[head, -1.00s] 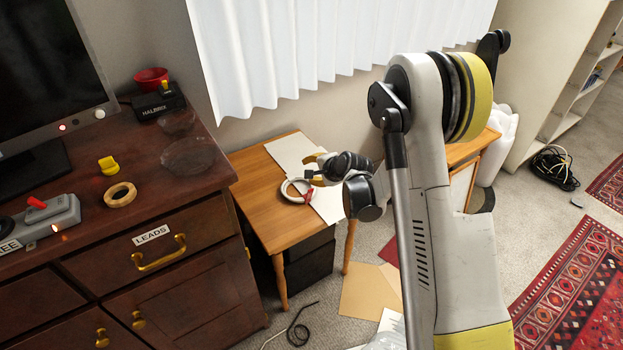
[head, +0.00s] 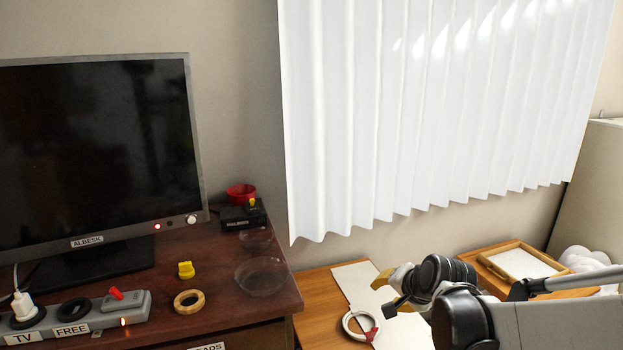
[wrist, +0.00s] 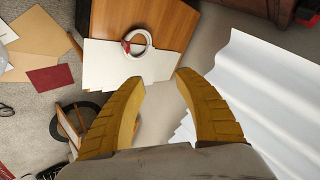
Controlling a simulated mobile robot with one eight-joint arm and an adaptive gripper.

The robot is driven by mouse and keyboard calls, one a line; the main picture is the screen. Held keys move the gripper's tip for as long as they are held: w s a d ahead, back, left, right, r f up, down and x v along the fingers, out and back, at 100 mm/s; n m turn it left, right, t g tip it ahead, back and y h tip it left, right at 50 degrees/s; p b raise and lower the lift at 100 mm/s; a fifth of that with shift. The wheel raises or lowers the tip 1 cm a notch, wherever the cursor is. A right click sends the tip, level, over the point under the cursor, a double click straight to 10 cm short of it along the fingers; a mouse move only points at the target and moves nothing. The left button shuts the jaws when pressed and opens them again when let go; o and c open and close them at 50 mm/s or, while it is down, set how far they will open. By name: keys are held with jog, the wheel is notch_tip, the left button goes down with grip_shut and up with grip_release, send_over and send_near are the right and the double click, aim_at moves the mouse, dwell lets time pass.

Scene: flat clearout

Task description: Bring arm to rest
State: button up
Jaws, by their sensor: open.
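My gripper (head: 382,291) shows at the lower right of the head view, above the small wooden table (head: 316,300). In the wrist view its two yellow fingers (wrist: 160,82) stand wide apart with nothing between them. Beyond the fingertips, a white ring with a red part (wrist: 137,42) lies on white sheets (wrist: 112,66) on the table. The ring also shows in the head view (head: 360,325), left of my gripper. My arm reaches in from the lower right, partly outside the picture.
A dark wooden cabinet (head: 235,311) carries a screen (head: 95,150), a power strip (head: 85,318), a wooden ring (head: 189,301) and a clear dish (head: 262,276). A white curtain (head: 430,100) hangs behind the table.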

jog(key=s+r+n+g+h, duration=0.1)
jog(key=s+r+n, duration=0.3)
jog(key=s, duration=2.1)
jog(key=n+h, duration=0.1)
jog(key=n, duration=0.3)
jog(key=shift+s+d+r+n+g, duration=0.15)
jog(key=shift+s+d+n+g, duration=0.1)
jog(key=shift+d+n+g, duration=0.05)
